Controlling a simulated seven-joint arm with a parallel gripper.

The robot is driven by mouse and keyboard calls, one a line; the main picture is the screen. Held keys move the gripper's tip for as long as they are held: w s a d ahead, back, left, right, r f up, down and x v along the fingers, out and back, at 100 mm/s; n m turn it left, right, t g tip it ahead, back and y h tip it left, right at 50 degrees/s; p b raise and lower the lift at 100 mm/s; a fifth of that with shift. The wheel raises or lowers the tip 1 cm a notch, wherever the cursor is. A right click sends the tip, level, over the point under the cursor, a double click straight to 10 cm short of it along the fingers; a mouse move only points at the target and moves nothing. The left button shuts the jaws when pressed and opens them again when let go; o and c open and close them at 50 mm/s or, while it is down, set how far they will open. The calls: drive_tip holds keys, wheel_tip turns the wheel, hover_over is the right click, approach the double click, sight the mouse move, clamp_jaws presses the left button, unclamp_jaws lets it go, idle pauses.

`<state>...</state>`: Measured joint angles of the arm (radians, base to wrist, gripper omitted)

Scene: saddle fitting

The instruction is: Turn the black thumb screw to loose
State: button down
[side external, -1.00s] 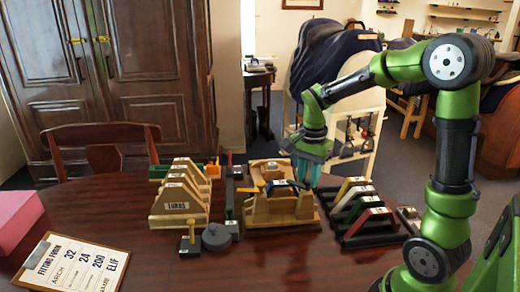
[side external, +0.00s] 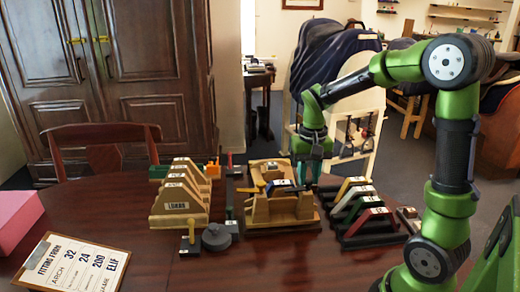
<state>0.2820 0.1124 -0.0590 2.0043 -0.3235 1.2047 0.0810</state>
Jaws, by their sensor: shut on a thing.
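My gripper (side external: 308,180) points down at the jig's back right side. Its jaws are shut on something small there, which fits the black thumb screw. The screw itself is hidden by the fingers and too small to make out, so its turn position cannot be seen.
Left of the jig is a rack of wooden arches (side external: 180,205). A round dark grey piece (side external: 216,238) lies in front. Several coloured arch pieces (side external: 362,210) stand close on the right. A clipboard form (side external: 75,266) and pink box (side external: 16,220) are at left.

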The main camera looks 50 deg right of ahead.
drive_tip(key=n, duration=0.4)
drive_tip(key=shift+n, duration=0.3)
drive_tip(key=n, duration=0.3)
drive_tip(key=shift+n, duration=0.3)
drive_tip(key=n, duration=0.4)
drive_tip(key=shift+n, duration=1.8)
drive_tip(key=shift+r, duration=0.1)
drive_tip(key=c, duration=0.9)
unclamp_jaws()
